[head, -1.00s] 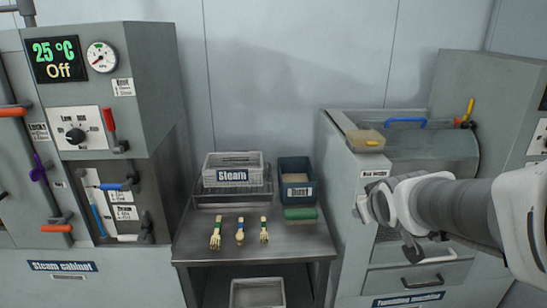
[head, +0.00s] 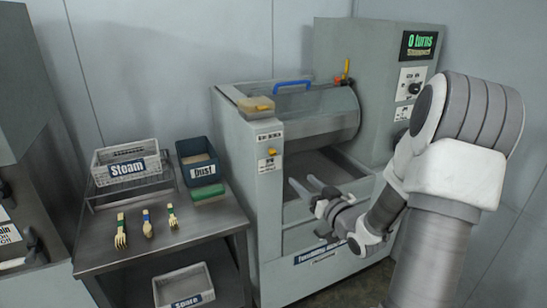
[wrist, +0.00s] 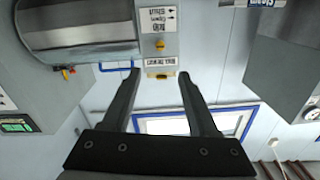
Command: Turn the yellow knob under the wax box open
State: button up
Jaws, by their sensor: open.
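The wax box (head: 255,106) is a small amber box on the top left corner of the grey tumbling machine. The small yellow knob (head: 271,151) is on the machine's front panel below it, beside a white label. The wrist view appears upside down; the knob (wrist: 160,44) shows there by a label reading "Open" and "Shut", with the wax box (wrist: 160,75) nearby. My gripper (head: 303,184) is open and empty, in front of the machine, right of and lower than the knob in the head view. Its two fingers (wrist: 157,76) are apart from the knob.
The machine has a blue handle (head: 292,86) on its lid and an open front (head: 325,170).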

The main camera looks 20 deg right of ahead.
aim_at(274, 154)
jog(key=w, duration=1.1)
jog(key=w+a, duration=0.1)
jog(key=w, duration=0.5)
jog(key=shift+w+a, duration=0.1)
jog(key=shift+w, duration=0.05)
grip_shut()
